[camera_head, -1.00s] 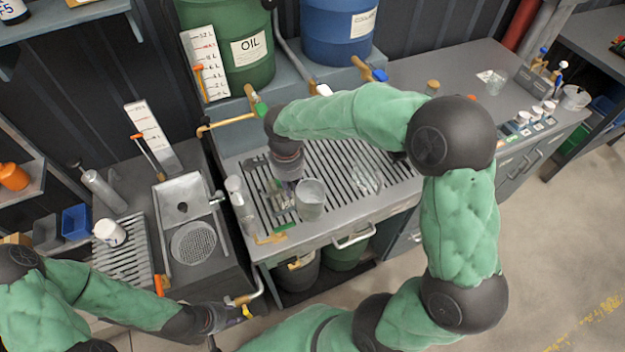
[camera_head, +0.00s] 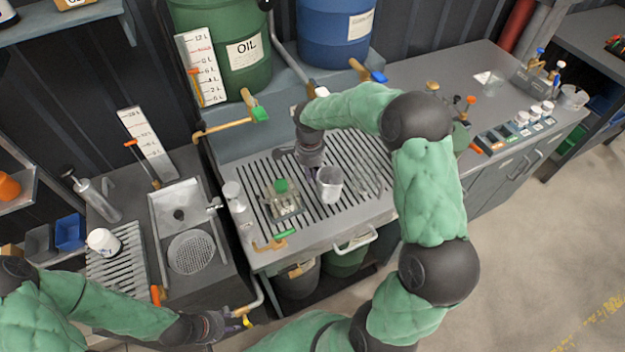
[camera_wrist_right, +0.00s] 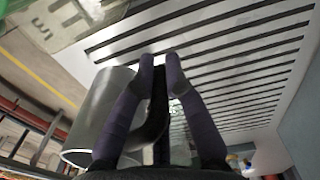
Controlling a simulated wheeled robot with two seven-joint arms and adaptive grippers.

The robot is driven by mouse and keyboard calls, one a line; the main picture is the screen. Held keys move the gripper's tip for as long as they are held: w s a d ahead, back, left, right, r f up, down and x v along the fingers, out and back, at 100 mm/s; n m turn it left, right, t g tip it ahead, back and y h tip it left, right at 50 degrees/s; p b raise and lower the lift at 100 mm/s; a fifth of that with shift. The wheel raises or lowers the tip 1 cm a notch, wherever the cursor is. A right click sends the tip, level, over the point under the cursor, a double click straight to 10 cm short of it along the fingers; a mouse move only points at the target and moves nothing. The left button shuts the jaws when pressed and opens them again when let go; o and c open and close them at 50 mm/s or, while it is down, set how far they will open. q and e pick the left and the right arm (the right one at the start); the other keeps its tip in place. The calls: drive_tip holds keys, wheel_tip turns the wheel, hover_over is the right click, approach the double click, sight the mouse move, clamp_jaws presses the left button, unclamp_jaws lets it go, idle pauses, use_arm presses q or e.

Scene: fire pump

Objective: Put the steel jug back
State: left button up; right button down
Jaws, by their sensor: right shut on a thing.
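The steel jug (camera_head: 329,187) is over the slatted drain grate (camera_head: 262,215) of the middle bench. In the right wrist view the jug (camera_wrist_right: 101,112) is a grey cylinder with a dark handle (camera_wrist_right: 153,125). My right gripper (camera_head: 308,155) is shut on this handle, and its two fingers (camera_wrist_right: 160,75) lie along both sides of it. The jug looks slightly tilted in the head view; I cannot tell whether its base touches the grate. My left gripper (camera_head: 220,326) is at the lower left, near a tap with a yellow handle; its fingers are too small to read.
A square glass bottle with a green cap (camera_head: 284,200) stands left of the jug. A clear glass vessel (camera_head: 369,178) stands right of it. A white-topped cylinder (camera_head: 232,194) is at the grate's left edge. Taps (camera_head: 260,114) hang below the oil drum (camera_head: 243,75). The right counter (camera_head: 455,75) has free room.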

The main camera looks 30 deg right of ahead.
drive_tip(key=shift+w+d+f, duration=0.15)
drive_tip(key=shift+d+f, duration=0.1)
drive_tip(key=shift+f, duration=0.1)
drive_tip(key=shift+w+d+f+b, duration=0.1)
drive_tip(key=shift+d+f+b, duration=0.1)
drive_tip(key=shift+f, duration=0.7)
drive_tip(key=shift+w+d+f+b, duration=0.1)
drive_tip(key=shift+f+b, duration=0.05)
drive_tip(key=shift+f, duration=0.75)
drive_tip(key=shift+s, duration=0.1)
drive_tip(key=shift+f, duration=0.15)
drive_tip(key=c, duration=1.3)
unclamp_jaws()
drive_tip(key=shift+a, duration=0.1)
